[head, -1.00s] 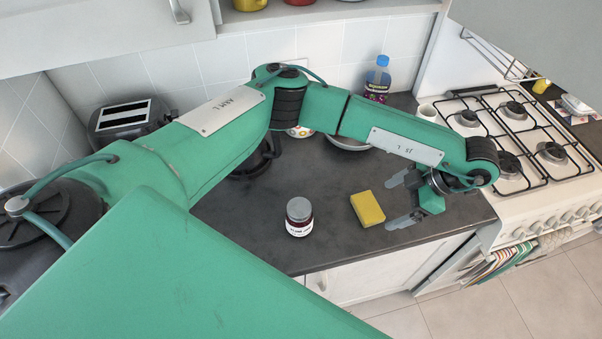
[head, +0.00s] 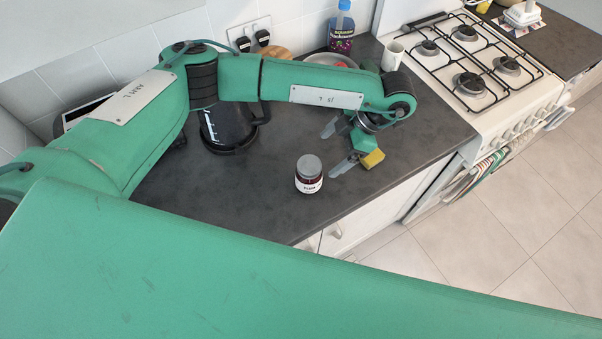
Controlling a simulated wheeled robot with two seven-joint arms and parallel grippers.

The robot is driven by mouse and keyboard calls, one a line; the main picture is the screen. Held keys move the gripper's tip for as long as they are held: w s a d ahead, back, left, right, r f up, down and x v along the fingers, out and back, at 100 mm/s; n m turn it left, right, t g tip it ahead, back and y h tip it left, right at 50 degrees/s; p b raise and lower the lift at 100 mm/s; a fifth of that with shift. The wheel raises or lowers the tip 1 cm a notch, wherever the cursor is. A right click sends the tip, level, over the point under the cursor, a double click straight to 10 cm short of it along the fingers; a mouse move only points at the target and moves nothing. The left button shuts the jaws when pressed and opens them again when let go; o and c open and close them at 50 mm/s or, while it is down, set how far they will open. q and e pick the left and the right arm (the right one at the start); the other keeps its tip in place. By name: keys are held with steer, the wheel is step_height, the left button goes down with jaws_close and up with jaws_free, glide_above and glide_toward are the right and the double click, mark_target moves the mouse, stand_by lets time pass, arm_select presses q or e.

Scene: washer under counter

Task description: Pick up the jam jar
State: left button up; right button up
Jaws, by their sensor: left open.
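The jam jar (head: 309,174) stands upright on the dark counter, near its front edge. It has a grey lid, dark red contents and a white label. My left gripper (head: 332,150) is open and empty, just to the right of the jar, with its two fingers spread and pointing left toward it. The fingers look apart from the jar; their height over the counter is hard to tell. My right gripper is not in view.
A yellow sponge (head: 373,159) lies right behind the left gripper, partly hidden. A kettle or jug (head: 228,128), a white mug (head: 392,55), a plate (head: 331,60) and a blue-capped bottle (head: 341,33) stand farther back. A gas stove (head: 470,70) is at the right.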

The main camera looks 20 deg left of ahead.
mark_target(318, 165)
arm_select(q)
steer(key=p+x, duration=0.1)
steer(key=x, duration=0.2)
steer(key=shift+f, duration=0.4)
steer(key=x, duration=0.2)
steer(key=shift+s+a+f, duration=0.1)
steer(key=shift+a+f, duration=0.05)
steer(key=shift+a, duration=0.15)
steer(key=shift+f+p, duration=0.25)
steer(key=shift+p, duration=0.1)
steer(key=p+x, duration=0.1)
steer(key=x, duration=0.1)
steer(key=p+x, duration=0.1)
steer(key=x, duration=0.1)
steer(key=shift+w+d+p, duration=0.15)
steer(key=shift+w+p, duration=0.05)
steer(key=shift+p, duration=0.2)
steer(key=shift+a+f, duration=0.2)
steer(key=shift+f, duration=0.4)
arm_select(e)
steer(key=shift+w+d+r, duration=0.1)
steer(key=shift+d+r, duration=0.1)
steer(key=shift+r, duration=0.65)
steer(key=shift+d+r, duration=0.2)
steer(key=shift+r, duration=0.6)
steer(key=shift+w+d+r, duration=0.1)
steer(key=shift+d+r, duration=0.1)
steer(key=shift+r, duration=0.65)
